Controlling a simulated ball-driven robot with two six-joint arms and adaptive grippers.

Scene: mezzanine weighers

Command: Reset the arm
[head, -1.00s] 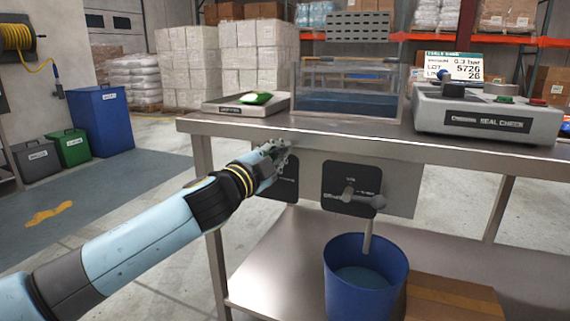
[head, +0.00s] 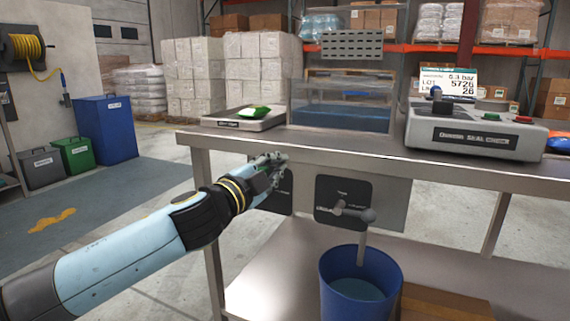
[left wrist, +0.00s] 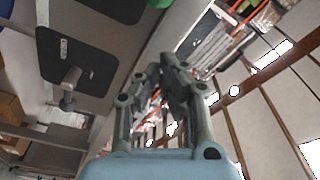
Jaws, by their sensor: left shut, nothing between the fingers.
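My left arm comes in from the lower left in the head view. Its gripper (head: 272,163) is shut and empty, in front of the steel bench's (head: 290,141) front edge near its left end. It covers part of a dark panel under the bench top. In the left wrist view the gripper's fingers (left wrist: 168,75) are closed together, with the underside of the bench on the left. My right gripper is in neither view.
A lever valve (head: 350,208) sticks out from a panel under the bench, above a blue bucket (head: 360,285) holding water. On the bench stand a scale (head: 215,122) with a green-and-white packet (head: 254,112), a clear water tank (head: 340,117) and a seal-check unit (head: 475,137).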

